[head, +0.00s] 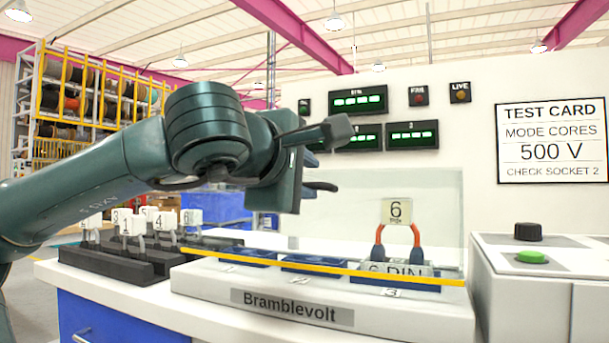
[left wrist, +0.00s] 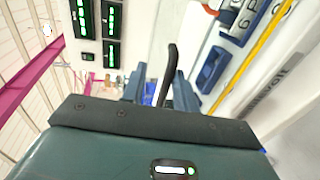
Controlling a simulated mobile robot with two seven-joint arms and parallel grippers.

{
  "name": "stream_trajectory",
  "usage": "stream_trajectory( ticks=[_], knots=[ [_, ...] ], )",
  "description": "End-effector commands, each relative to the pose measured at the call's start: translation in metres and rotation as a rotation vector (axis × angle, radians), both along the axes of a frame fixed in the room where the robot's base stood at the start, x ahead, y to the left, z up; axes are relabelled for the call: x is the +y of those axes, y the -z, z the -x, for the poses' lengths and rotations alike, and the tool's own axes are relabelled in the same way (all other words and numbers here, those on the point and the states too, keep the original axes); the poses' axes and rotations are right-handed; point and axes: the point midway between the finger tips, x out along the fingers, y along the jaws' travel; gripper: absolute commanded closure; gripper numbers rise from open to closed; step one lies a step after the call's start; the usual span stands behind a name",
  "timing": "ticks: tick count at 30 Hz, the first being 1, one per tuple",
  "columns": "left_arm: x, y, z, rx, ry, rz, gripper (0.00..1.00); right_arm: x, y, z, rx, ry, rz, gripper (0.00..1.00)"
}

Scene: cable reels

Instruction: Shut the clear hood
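The clear hood (head: 345,215) is a see-through panel above the white Bramblevolt tester (head: 410,305). Its top edge is faint, and I cannot tell exactly how far it is tilted. A yellow strip (head: 300,265) runs along the front of the tester; it also shows in the wrist view (left wrist: 250,62). My left gripper (head: 333,160) is at the hood's upper left, with its fingers apart and nothing clearly between them. In the left wrist view the fingers (left wrist: 159,92) are spread, with a dark curved piece near them that I cannot identify. My right gripper is out of view.
A "6" tag with an orange-and-blue lead (head: 397,225) stands in the right socket; two blue sockets (head: 310,264) look empty. Black racks of numbered leads (head: 120,260) stand left. A grey box with a green button (head: 531,257) stands right.

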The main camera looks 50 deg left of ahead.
Motion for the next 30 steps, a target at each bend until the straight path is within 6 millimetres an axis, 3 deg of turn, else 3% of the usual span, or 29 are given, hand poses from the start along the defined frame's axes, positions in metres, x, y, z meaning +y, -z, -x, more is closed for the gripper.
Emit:
stream_trajectory(
  ticks=[11,17,24,30],
  knots=[
    [-0.004,-0.004,0.007,-0.007,0.002,-0.002,0.68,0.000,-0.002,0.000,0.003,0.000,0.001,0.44],
    [-0.020,-0.013,0.037,-0.011,0.001,-0.006,0.68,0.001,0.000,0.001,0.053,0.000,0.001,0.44],
    [-0.045,-0.021,0.083,-0.008,0.000,-0.003,0.68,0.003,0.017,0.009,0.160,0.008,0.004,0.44],
    [-0.059,-0.023,0.107,-0.004,0.000,-0.001,0.68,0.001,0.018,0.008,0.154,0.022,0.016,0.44]
  ],
)
